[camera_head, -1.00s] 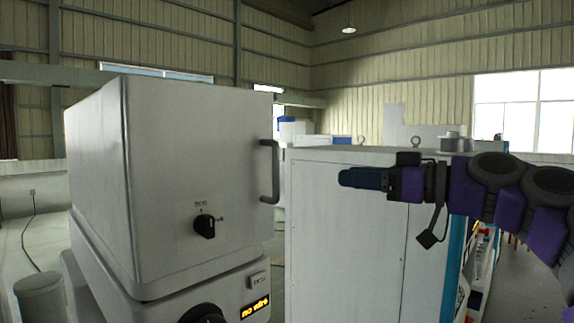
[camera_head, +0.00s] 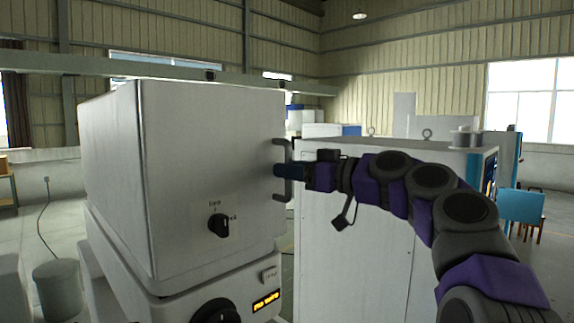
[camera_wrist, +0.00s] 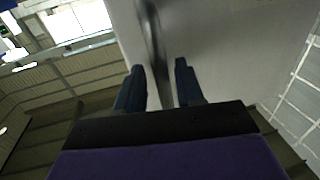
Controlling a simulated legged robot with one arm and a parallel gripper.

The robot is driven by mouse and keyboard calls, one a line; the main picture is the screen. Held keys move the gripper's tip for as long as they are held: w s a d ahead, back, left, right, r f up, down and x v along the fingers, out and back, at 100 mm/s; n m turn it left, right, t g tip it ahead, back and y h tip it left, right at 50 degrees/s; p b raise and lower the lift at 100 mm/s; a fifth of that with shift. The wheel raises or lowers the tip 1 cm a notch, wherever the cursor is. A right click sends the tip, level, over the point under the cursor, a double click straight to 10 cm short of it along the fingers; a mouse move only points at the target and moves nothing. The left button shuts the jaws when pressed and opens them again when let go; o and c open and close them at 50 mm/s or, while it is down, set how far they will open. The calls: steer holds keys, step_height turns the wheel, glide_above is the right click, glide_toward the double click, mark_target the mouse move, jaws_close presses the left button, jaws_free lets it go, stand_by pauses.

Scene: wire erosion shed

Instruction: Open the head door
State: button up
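The head door (camera_head: 215,150) is the large pale front face of the boxy machine head at left in the head view. It looks shut. Its grey bar handle (camera_head: 279,192) stands upright at the door's right edge. A black rotary knob (camera_head: 219,226) sits low on the door. My gripper (camera_head: 280,170) reaches the handle from the right. In the wrist view my two dark blue fingers (camera_wrist: 158,88) are apart, with the blurred handle bar (camera_wrist: 153,40) running between them. Gaps show beside the bar, and I cannot see contact.
A tall white cabinet (camera_head: 345,250) stands behind my forearm, to the right of the machine. Below the door is a base with a lit orange display (camera_head: 266,301) and a dark round knob (camera_head: 215,311). A grey bin (camera_head: 57,288) stands at the left.

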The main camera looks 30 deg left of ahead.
steer(key=shift+a, duration=0.6)
steer(key=shift+c, duration=0.5)
jaws_close()
